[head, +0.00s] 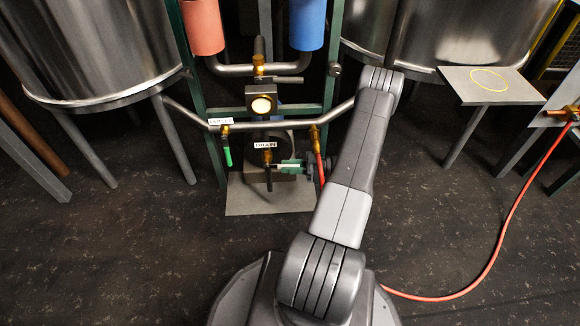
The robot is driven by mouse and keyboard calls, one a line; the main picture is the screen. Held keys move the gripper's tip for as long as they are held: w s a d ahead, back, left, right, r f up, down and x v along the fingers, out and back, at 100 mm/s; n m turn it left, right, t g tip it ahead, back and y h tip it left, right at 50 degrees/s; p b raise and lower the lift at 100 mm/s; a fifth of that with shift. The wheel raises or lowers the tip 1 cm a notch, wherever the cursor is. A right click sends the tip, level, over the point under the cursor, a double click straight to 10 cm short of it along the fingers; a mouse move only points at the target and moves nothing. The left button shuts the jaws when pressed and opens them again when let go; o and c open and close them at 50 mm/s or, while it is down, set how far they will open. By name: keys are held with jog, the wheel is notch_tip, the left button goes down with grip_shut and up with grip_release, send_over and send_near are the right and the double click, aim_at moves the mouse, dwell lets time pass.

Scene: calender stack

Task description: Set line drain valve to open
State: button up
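The line drain valve (267,156) is a small brass valve under a white DRAIN label (265,145), on the pipework in the middle of the head view. Its dark handle (268,180) hangs straight down, in line with the valve body. My gripper (282,165) is small in view, with pale green parts, just right of the drain valve and pointing left towards it. I cannot tell whether its fingers touch the handle, or whether they are open or shut. My arm rises in front, and part of its far end is hidden.
Left of the drain is a green-handled valve (228,155) with a white label. Right of it is a red-handled valve (319,160). Steel tanks (90,45) and green frame posts (333,60) crowd around. A small table (480,97) stands right. A red hose (505,225) crosses the floor.

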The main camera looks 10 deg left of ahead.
aim_at(272, 165)
grip_shut()
jog(key=shift+r, duration=0.1)
notch_tip(272, 165, up, 2)
jog(key=h+p, duration=0.1)
jog(key=p, duration=0.2)
jog(key=shift+h, duration=0.4)
jog(key=shift+a+r+t+h+p, duration=0.2)
jog(key=shift+r+t+h+p, duration=0.15)
jog(key=shift+h+p, duration=0.5)
jog(key=shift+s+a+r+h+p, duration=0.1)
jog(key=shift+h+p, duration=0.35)
jog(key=shift+p, duration=0.15)
jog(key=shift+o, duration=2)
grip_release()
